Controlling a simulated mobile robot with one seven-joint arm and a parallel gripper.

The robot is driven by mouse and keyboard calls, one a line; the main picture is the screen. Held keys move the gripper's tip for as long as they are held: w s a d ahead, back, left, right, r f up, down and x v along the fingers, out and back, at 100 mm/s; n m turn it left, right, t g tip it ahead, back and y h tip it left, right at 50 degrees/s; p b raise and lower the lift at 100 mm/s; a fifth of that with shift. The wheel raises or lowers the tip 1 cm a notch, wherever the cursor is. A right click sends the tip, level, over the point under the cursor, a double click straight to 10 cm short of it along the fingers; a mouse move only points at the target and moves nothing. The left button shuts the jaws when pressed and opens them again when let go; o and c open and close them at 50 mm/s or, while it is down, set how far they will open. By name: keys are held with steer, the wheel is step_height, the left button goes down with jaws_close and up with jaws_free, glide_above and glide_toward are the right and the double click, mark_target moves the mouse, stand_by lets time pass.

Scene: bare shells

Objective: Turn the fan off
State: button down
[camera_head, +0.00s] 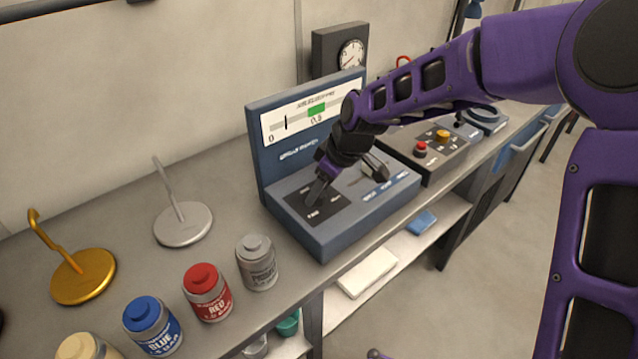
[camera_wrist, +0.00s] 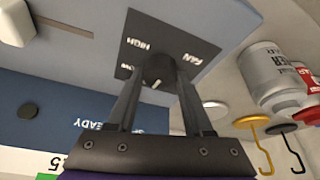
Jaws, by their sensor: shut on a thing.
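The fan knob (camera_wrist: 159,68) is a dark round dial with a short white pointer mark. It sits on a black plate (camera_wrist: 143,28) marked "FAN" and "HIGH", with another label partly hidden at the plate's edge. The plate also shows in the head view (camera_head: 329,211) on the blue-grey console (camera_head: 330,238). My gripper (camera_wrist: 161,76) is shut on the knob, one finger on each side. In the head view my gripper (camera_head: 316,190) points down at the plate and hides the knob.
A gauge display (camera_head: 283,125) rises behind the plate. Grey (camera_head: 257,262), red (camera_head: 207,291) and blue (camera_head: 152,325) cans stand left of the console. A silver hook stand (camera_head: 183,224) and a gold one (camera_head: 83,277) stand further left. A red-button box (camera_head: 446,152) is at the right.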

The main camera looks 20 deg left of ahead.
steer(key=shift+n, duration=0.5)
steer(key=shift+c, duration=1.5)
jaws_free()
steer(key=shift+r, duration=0.1)
steer(key=w+v, duration=0.1)
steer(key=v, duration=1.6)
steer(key=shift+s+r, duration=0.1)
steer(key=shift+r, duration=0.05)
